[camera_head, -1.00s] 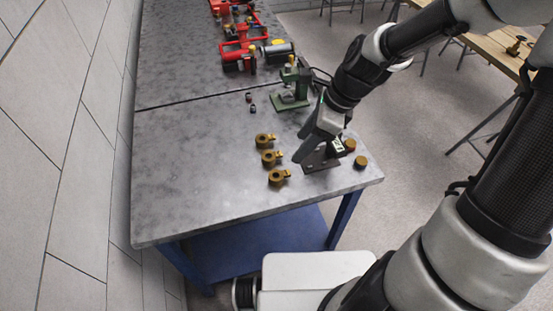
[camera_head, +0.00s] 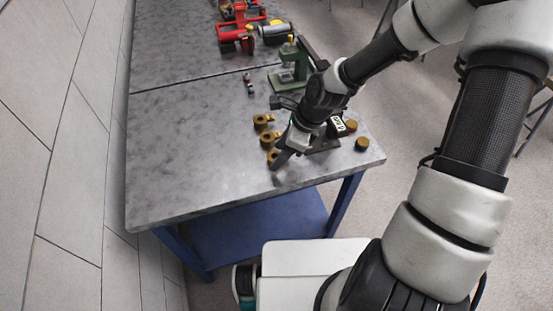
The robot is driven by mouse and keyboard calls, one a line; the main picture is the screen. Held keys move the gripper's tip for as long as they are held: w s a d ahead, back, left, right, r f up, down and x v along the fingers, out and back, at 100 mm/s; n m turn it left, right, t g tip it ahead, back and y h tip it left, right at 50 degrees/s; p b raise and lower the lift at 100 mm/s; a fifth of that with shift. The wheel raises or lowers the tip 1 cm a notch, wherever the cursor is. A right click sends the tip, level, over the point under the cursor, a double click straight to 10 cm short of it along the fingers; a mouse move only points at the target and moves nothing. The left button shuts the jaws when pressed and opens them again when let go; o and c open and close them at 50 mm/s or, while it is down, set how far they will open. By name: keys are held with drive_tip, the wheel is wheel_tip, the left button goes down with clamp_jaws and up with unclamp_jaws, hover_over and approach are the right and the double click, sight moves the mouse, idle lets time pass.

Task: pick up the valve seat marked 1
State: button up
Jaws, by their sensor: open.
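Three brass ring-shaped parts with side tabs stand in a row on the grey table: a far one (camera_head: 262,121), a middle one (camera_head: 267,138) and a near one (camera_head: 272,156). These look like the valve seats, but no number is legible on any of them.
Brass caps (camera_head: 361,144) lie at the right edge, beside a dark block with a white label (camera_head: 336,124). A green press (camera_head: 290,68) and red pump parts (camera_head: 236,38) stand farther back. The near left of the grey table (camera_head: 190,170) is clear.

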drive_tip(key=shift+a+f, duration=0.25)
drive_tip(key=shift+f, duration=0.25)
drive_tip(key=c, duration=1.3)
drive_tip(key=shift+w+r, duration=0.1)
clamp_jaws()
